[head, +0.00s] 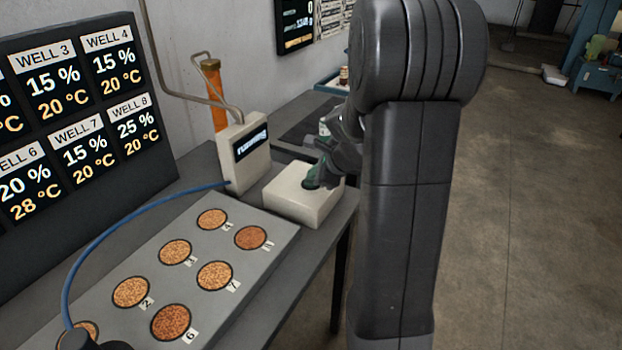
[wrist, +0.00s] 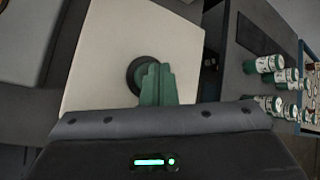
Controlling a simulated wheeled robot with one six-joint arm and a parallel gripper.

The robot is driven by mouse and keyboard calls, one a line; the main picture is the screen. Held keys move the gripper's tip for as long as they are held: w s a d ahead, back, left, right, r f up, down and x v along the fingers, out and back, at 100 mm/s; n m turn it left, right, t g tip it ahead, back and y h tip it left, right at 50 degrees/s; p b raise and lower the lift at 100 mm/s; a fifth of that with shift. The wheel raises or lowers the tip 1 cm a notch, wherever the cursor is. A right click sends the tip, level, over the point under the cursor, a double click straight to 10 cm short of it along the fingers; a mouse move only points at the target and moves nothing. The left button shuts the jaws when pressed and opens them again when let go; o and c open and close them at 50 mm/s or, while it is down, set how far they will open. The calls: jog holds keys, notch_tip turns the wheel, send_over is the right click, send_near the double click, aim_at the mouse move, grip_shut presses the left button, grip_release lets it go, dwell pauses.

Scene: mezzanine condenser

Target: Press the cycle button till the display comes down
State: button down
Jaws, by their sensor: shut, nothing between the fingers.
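The button (wrist: 134,75), dark and round, sits on top of a cream box (head: 290,197) on the bench; the box also shows in the wrist view (wrist: 100,50). My gripper (head: 316,178) is shut and empty, its green fingers pointing down at the button. In the wrist view the fingertips (wrist: 155,70) overlap the button's right side. I cannot tell whether they touch it or how far it is pressed. A cream unit with a small lit display (head: 251,143) stands behind the box; its text seems to read "running".
A grey plate (head: 255,215) with several numbered grain wells lies in front. A large well board (head: 85,100) shows percentages and temperatures at left. A blue cable (head: 120,225) crosses the bench. Several green-and-white containers (wrist: 285,75) stand right of the box. A wall screen (head: 296,22) hangs behind.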

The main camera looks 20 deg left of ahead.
jog(key=shift+r+p, duration=0.95)
jog(key=shift+r, duration=0.05)
notch_tip(320, 180, up, 5)
jog(key=p, duration=0.4)
jog(key=shift+p, duration=0.3)
jog(key=shift+d+f, duration=0.1)
dwell(0.4)
